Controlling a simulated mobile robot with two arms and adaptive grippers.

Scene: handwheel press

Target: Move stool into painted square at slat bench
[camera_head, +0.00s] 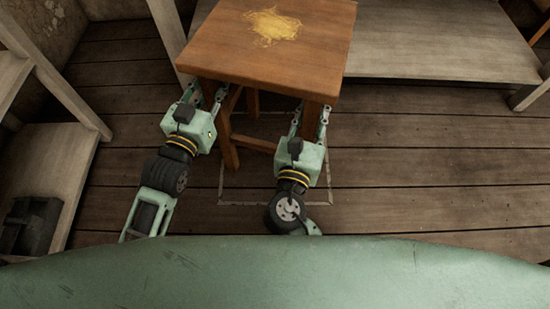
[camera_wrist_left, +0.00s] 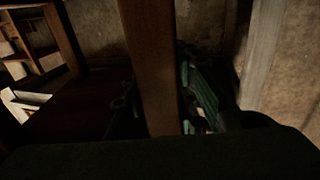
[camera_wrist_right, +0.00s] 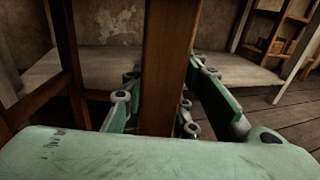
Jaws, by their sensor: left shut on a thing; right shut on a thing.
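The wooden stool (camera_head: 285,62) has a brown square seat with a yellow paint stain and stands in front of me in the head view. A thin pale painted square (camera_head: 250,204) is on the floor beneath and nearer to me than the seat. Some stool legs show over the square; I cannot tell whether the feet touch the floor. My left gripper (camera_head: 208,98) is shut on a stool leg (camera_wrist_left: 153,65), in a dark left wrist view. My right gripper (camera_head: 311,121) is shut on another leg (camera_wrist_right: 165,70). The grey slat bench (camera_head: 440,45) is behind the stool.
A pale wooden shelf unit (camera_head: 60,165) stands at the left with a dark box (camera_head: 32,224) on its lower board. Open plank floor (camera_head: 430,160) lies to the right. Shelves with small items (camera_wrist_right: 283,38) show in the right wrist view.

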